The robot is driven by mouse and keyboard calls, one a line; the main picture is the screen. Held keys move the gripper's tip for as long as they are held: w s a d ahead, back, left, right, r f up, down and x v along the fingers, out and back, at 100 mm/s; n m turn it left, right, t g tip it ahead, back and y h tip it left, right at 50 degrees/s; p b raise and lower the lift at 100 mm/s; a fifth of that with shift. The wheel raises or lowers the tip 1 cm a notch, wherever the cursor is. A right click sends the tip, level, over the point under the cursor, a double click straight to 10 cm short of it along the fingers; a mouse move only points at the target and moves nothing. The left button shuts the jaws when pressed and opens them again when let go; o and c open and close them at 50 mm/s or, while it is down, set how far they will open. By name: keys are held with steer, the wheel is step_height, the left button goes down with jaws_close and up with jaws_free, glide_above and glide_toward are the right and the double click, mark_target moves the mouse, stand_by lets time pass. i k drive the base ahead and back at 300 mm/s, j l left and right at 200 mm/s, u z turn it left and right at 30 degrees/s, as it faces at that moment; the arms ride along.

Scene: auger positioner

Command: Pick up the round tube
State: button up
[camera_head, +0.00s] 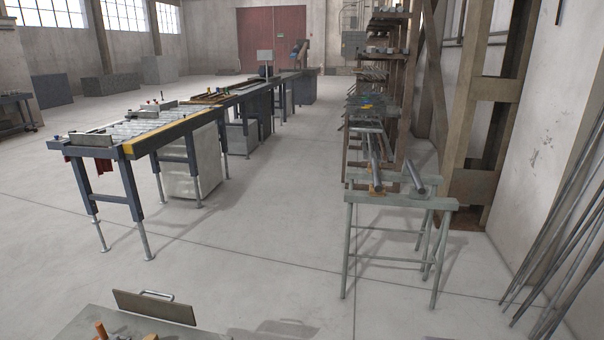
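A grey round tube (413,177) lies across a grey-green trestle stand (400,197) at the right, pointing away from me. Its near rounded end rests over the stand's front beam. A second long grey bar (374,163) lies on the same stand to its left, with a yellowish piece at its near end; I cannot tell whether this bar is round or square. The far ends of both run back toward the storage rack. My gripper is not in view.
A long roller conveyor bench (140,128) runs along the left. A storage rack (388,80) stands behind the trestle, beside a wooden post (497,90). Several thin rods (570,250) lean on the right wall. Open concrete floor (255,240) lies between bench and trestle.

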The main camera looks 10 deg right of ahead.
mark_target(376, 176)
steer(key=i+l+u, duration=0.3)
steer(key=i+l, duration=2.75)
steer(key=i, duration=0.15)
